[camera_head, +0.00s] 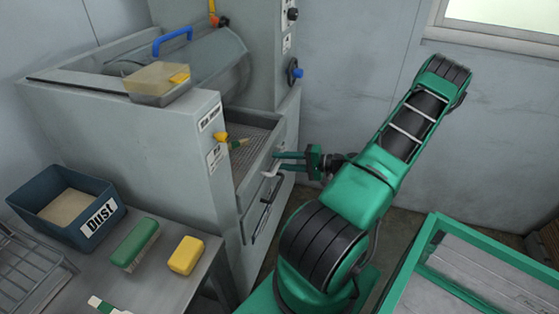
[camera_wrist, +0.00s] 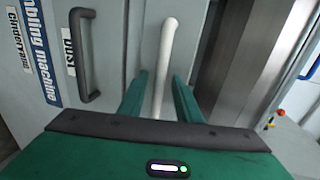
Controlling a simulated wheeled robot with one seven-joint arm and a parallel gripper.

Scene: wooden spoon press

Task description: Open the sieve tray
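The sieve tray (camera_head: 246,165) is a mesh-floored tray set in the grey tumbling machine, in the middle of the head view. A white bar handle (camera_head: 270,173) is on its front side. My green gripper (camera_head: 277,160) is at that handle. In the wrist view, the white handle (camera_wrist: 164,62) runs between the two open fingers (camera_wrist: 160,92), with gaps visible on both sides. Whether either finger touches it cannot be told. A dark handle (camera_wrist: 84,55) beside a DUST label is left of the fingers; it belongs to a grey front panel.
On the bench at left are a Dust bin (camera_head: 68,200), a green brush (camera_head: 135,243), a yellow block (camera_head: 186,255) and a wire rack (camera_head: 30,272). A green-framed table (camera_head: 430,240) stands at lower right.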

